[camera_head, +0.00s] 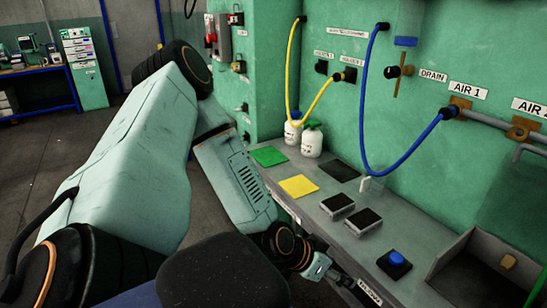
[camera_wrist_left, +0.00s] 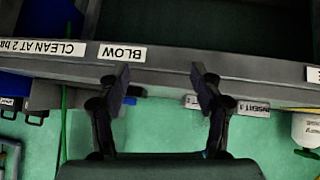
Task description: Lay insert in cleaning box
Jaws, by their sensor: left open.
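My left gripper (camera_head: 348,283) is at the front edge of the grey ledge, beside the BLOW label. In the left wrist view its two dark fingers (camera_wrist_left: 162,78) stand wide apart, with nothing visible between them. A grey open box (camera_head: 447,262) is set at the right end of the ledge, to the right of the gripper. A small tan block (camera_head: 507,262) is at this box; I cannot tell whether it is the insert. An INSERT label (camera_wrist_left: 243,106) shows upside down in the left wrist view. My right gripper is not in view.
On the ledge (camera_head: 318,222) are a green pad (camera_head: 269,156), a yellow pad (camera_head: 298,187), two dark-topped blocks (camera_head: 337,204), a blue button (camera_head: 395,264) and white bottles (camera_head: 312,140). Yellow and blue hoses (camera_head: 408,157) hang from the green wall behind.

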